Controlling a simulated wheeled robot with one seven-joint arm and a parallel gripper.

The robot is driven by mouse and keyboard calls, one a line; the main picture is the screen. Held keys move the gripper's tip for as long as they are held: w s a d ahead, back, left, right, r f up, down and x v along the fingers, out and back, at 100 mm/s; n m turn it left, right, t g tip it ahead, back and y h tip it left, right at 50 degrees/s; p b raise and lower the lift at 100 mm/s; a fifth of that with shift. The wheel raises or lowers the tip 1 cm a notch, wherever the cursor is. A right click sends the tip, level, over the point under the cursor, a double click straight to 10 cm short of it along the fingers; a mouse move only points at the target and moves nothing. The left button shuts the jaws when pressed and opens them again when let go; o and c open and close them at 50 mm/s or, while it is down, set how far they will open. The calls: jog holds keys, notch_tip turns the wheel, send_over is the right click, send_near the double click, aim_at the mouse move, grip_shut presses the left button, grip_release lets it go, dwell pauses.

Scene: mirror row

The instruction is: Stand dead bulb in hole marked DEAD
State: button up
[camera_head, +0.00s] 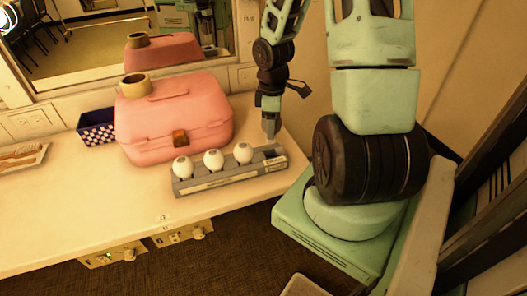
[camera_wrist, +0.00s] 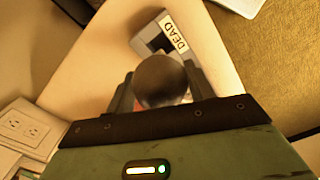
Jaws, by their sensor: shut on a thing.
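In the wrist view the dead bulb (camera_wrist: 160,80) is a dark, round shape between the two fingers. The grey rack (camera_head: 228,181) lies along the table's front edge and holds three white bulbs (camera_head: 213,159) in a row. The DEAD label (camera_wrist: 175,33) shows on the rack's end, just beyond the bulb in the wrist view. The bulb hides part of the rack there, and its lower end is out of sight.
A pink case (camera_head: 172,120) with a roll of tape (camera_head: 135,85) on it stands behind the rack. A blue dotted basket (camera_head: 97,133) and a tray with a brush (camera_head: 22,155) are to the left. A mirror (camera_head: 120,35) and wall bound the back.

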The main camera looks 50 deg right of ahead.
notch_tip(320, 180, down, 9)
jog(key=shift+r+b, duration=0.2)
jog(key=shift+b, duration=0.5)
jog(key=o, duration=0.8)
